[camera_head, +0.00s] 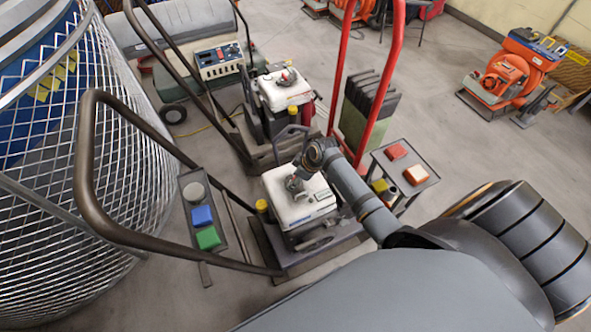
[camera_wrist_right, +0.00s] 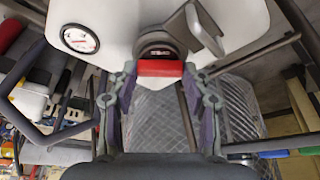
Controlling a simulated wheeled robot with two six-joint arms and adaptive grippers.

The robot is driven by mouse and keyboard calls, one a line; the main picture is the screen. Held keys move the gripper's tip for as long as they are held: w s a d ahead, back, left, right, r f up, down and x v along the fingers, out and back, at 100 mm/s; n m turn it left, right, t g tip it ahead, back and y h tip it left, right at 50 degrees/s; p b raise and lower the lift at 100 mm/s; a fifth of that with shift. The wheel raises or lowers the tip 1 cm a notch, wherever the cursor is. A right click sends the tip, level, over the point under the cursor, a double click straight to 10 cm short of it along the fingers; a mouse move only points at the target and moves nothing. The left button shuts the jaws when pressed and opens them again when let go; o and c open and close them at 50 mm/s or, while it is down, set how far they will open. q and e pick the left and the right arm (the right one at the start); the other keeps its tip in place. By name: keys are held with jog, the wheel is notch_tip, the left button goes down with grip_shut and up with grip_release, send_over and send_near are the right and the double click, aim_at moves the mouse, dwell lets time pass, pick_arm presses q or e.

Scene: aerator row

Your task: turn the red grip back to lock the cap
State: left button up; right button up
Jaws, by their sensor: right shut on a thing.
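The red grip (camera_wrist_right: 160,68) shows in the right wrist view as a short bar across the front of the dark round cap (camera_wrist_right: 157,45). The cap sits on the white tank (camera_wrist_right: 110,18), and a grey metal lever or flap (camera_wrist_right: 203,30) stands out beside it. My right gripper (camera_head: 296,183) reaches down to the top of the near machine's white tank (camera_head: 305,210) in the head view. Its two fingers are closed on the ends of the red grip. In the head view the gripper and wrist largely hide the cap and grip. My left gripper is not in view.
A dark handlebar (camera_head: 88,150) rises around the near machine. A panel with grey, blue and green buttons (camera_head: 203,215) stands left of it; a stand with red and white blocks (camera_head: 405,165) is at right. A second white-tanked machine (camera_head: 285,90) is behind. A wire-mesh cage (camera_head: 110,190) fills the left.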

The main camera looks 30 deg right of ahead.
jog(key=m+p, duration=0.1)
jog(key=p, duration=0.1)
jog(key=m+h+p, duration=0.1)
jog(key=m+p, duration=0.3)
jog(key=shift+a+r+t+h, duration=0.2)
jog(key=shift+r+t+h, duration=0.1)
jog(key=shift+t+h, duration=0.1)
jog(key=shift+f+m+h+p, duration=0.2)
jog(key=shift+m+h+p, duration=0.4)
jog(key=shift+m+p, duration=0.8)
jog(key=shift+m, duration=0.3)
jog(key=shift+f, duration=0.1)
jog(key=o, duration=1.2)
jog(key=shift+c, duration=0.2)
jog(key=v, duration=1.2)
jog(key=shift+s+a, duration=0.1)
